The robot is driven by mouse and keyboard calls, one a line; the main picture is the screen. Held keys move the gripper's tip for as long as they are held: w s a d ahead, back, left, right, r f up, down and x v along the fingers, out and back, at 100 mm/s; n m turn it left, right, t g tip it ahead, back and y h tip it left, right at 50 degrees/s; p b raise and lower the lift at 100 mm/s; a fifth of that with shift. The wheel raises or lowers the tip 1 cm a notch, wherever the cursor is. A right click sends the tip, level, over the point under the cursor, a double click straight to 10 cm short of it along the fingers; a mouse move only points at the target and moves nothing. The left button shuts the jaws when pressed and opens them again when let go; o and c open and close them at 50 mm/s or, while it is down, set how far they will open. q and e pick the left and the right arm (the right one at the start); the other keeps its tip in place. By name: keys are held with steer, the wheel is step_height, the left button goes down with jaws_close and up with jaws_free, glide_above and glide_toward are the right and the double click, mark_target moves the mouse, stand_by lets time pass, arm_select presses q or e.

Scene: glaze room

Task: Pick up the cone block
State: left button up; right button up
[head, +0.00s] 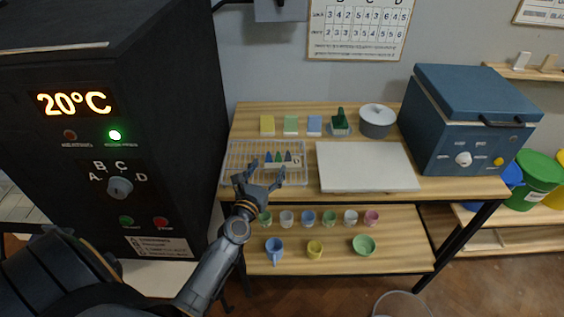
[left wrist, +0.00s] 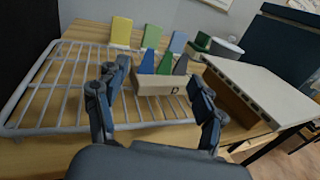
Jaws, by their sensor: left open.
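The cone block (head: 283,163) is a pale block with a letter on its front and a row of small cones, blue, green and dark. It stands upright on the wire rack (head: 232,161) at the table's left. In the left wrist view the cone block (left wrist: 158,86) lies ahead, roughly between my fingertips, with the right fingertip overlapping its right end. My left gripper (head: 265,170) is open and empty at the rack's front; it also shows in the left wrist view (left wrist: 154,76). I cannot tell whether a finger touches the block. My right gripper is not in view.
A white board (head: 367,166) lies right of the rack. Behind stand coloured tiles (head: 291,125), a dark green object (head: 340,122) and a grey lidded pot (head: 377,121). A blue kiln-like box (head: 458,130) is at right. Several cups (head: 308,218) fill the shelf below.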

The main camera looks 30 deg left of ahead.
mark_target(271, 165)
arm_select(q)
steer(key=x, duration=0.4)
steer(key=shift+w+a+f, duration=0.1)
steer(key=shift+a+f, duration=0.05)
steer(key=shift+a, duration=0.15)
steer(key=shift+c, duration=0.8)
steer(key=c, duration=1.1)
steer(key=shift+c, duration=0.3)
